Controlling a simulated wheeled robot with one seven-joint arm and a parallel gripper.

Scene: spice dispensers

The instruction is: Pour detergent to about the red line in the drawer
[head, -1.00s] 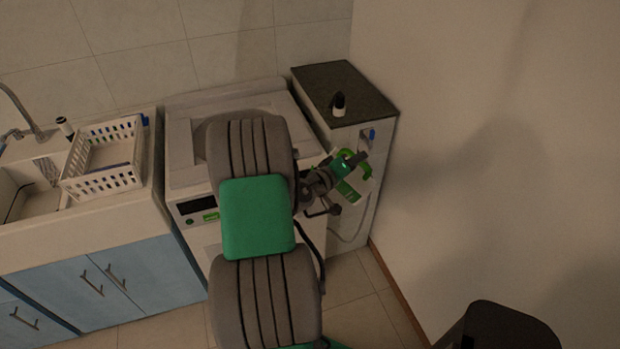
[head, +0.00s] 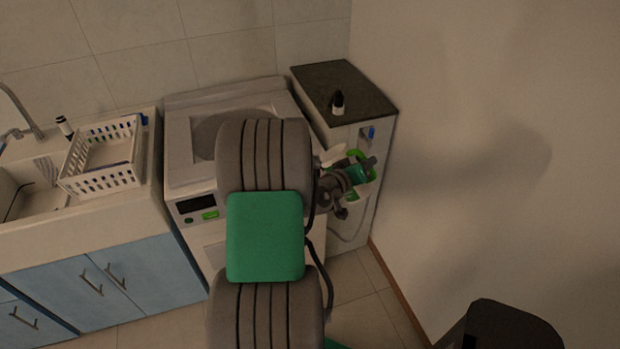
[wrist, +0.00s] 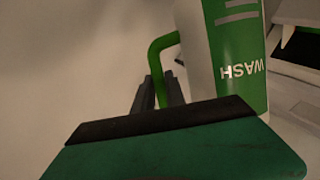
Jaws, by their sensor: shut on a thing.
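The detergent bottle (wrist: 235,60) is white with a green "WASH" label, printed upside down in the wrist view, and a green handle (wrist: 158,62). My gripper (wrist: 158,92) is shut on the handle. In the head view my gripper (head: 368,168) is right of the washing machine (head: 180,150), in front of the dark-topped cabinet. Most of the bottle is hidden there; some green (head: 356,155) shows beside the gripper. A white part with a dark gap (wrist: 295,45) stands right of the bottle; I cannot tell whether it is the drawer. No red line or poured liquid is visible.
The dark-topped cabinet (head: 325,80) bears a small black-and-white bottle (head: 338,104). A wall (head: 480,130) stands close on the right. A white basket (head: 75,187) sits by the sink at left. A black object (head: 505,325) is at lower right.

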